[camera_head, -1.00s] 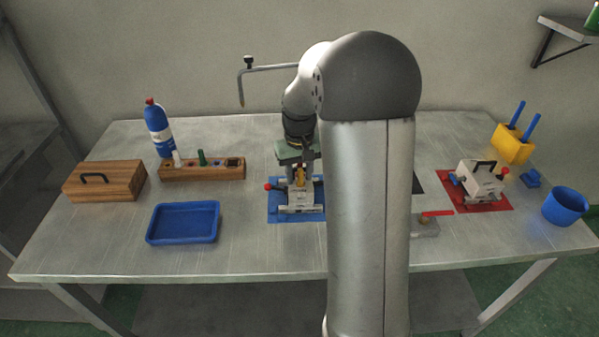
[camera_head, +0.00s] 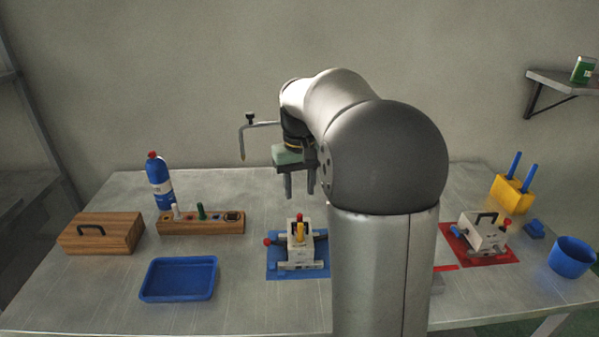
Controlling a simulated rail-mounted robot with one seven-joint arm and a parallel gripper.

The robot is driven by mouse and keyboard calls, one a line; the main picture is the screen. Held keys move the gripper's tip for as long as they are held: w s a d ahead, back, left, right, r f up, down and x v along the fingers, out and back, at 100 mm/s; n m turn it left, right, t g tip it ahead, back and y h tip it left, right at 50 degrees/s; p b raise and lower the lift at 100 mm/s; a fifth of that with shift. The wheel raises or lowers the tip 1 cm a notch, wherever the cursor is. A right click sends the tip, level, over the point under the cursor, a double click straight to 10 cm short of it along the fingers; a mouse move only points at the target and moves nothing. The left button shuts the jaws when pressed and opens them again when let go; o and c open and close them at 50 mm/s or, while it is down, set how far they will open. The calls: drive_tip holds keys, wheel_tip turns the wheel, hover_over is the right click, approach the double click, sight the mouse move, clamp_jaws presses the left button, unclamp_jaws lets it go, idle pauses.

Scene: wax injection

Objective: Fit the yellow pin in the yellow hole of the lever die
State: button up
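A grey metal die (camera_head: 297,262) sits on a blue mat (camera_head: 278,274) at the middle of the table; I take it to be the lever die. It has a red ball at its left side and blue parts at its sides. The yellow pin (camera_head: 300,231) stands upright at the die, with a red knob (camera_head: 299,217) at its top or just behind it. How deep the pin sits, and the hole itself, cannot be made out. My gripper (camera_head: 300,194) is above and behind the die, pointing down, its two fingers apart with nothing between them.
A wooden rack (camera_head: 215,224) holds a white and a green pin. A wooden box (camera_head: 100,236), a blue tray (camera_head: 178,297) and a blue bottle (camera_head: 159,181) are left. Another die (camera_head: 482,232) on a red mat, a yellow holder (camera_head: 510,194) and a blue bowl (camera_head: 571,258) are right.

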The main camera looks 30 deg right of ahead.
drive_tip(key=shift+r, duration=2.05)
